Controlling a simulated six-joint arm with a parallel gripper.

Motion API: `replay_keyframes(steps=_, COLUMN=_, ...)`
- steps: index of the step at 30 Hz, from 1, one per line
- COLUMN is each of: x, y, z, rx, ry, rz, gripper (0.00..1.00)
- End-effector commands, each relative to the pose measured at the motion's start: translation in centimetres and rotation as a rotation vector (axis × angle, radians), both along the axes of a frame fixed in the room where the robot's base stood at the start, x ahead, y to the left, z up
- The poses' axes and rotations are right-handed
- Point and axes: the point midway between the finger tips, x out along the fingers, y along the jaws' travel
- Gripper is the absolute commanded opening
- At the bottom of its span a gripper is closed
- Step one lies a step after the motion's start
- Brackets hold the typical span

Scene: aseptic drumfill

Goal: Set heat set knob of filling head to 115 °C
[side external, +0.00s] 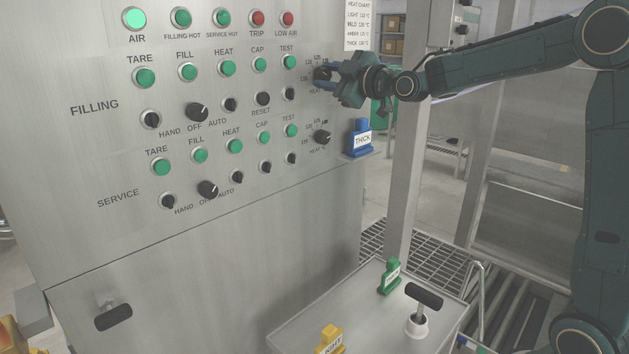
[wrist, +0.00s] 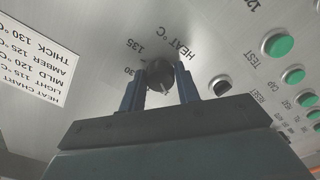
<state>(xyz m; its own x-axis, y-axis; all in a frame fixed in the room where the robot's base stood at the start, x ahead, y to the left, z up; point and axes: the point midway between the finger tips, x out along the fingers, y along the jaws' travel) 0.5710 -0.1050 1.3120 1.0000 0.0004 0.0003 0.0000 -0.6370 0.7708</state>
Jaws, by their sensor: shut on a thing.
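The filling row's heat set knob (wrist: 160,74) is black and round, on the steel panel, and the wrist view shows it upside down. The labels HEAT °C, 135 and 130 are readable around it. My gripper (wrist: 160,90) is shut on this knob, with one blue finger on each side. In the side external view my gripper (side external: 326,79) reaches the panel from the right and covers most of the knob and part of its scale. A small pale mark shows on the knob's edge, but I cannot tell which temperature it points to.
The service row's heat knob (side external: 322,138) sits below. A blue THICK bottle (side external: 361,140) stands on a small shelf right of the panel. A heat chart (side external: 363,24) hangs at the panel's upper right. Green buttons and black selectors lie to the left.

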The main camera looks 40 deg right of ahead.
Motion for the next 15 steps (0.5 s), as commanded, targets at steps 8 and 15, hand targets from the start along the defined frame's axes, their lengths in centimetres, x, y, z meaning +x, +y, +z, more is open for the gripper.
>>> replay_keyframes(steps=8, x=-0.02, y=-0.04, z=-0.07, rx=-0.22, ry=0.003, rz=0.0, gripper=0.09)
replay_keyframes(steps=15, x=-0.02, y=-0.05, z=-0.07, rx=-0.326, ry=0.003, rz=0.0, gripper=0.09)
